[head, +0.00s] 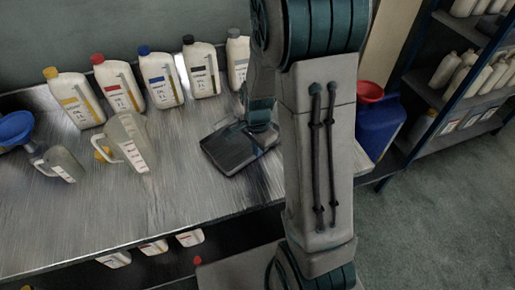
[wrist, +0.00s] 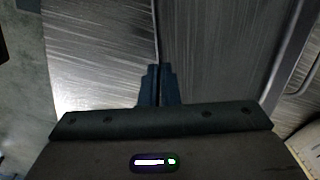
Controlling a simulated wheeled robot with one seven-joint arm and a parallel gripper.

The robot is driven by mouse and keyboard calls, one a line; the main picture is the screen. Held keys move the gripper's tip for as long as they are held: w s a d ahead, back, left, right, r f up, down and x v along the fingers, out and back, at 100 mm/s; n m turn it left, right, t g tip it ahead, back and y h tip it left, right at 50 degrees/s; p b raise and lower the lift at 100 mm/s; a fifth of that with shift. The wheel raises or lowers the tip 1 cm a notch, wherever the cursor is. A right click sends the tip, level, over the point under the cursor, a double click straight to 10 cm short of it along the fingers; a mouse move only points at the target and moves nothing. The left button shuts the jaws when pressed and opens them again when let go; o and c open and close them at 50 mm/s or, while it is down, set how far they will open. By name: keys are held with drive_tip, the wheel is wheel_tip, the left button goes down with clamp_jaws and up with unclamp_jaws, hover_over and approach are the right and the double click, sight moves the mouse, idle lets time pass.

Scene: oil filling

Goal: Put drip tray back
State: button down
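The drip tray (head: 228,152) is a dark, flat, rectangular tray at the middle of the metal bench in the head view. It lies at or close to the bench top; I cannot tell if it touches. In the wrist view the tray (wrist: 215,60) fills the area right of the fingers, its near rim running between them. My gripper (wrist: 159,84) has its two dark fingers close together on that rim. In the head view my gripper (head: 258,125) is at the tray's right side, partly hidden by my arm.
Several oil bottles (head: 162,80) line the back of the bench (head: 190,225). A clear jug (head: 128,142) and a jug with a blue funnel (head: 58,165) stand at left. A blue drum with a red funnel (head: 378,125) stands beyond the right end. The front of the bench is clear.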

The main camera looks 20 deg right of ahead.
drive_tip(key=shift+f, duration=0.2)
drive_tip(key=shift+f, duration=0.2)
drive_tip(key=c, duration=1.7)
unclamp_jaws()
drive_tip(key=shift+r, duration=0.15)
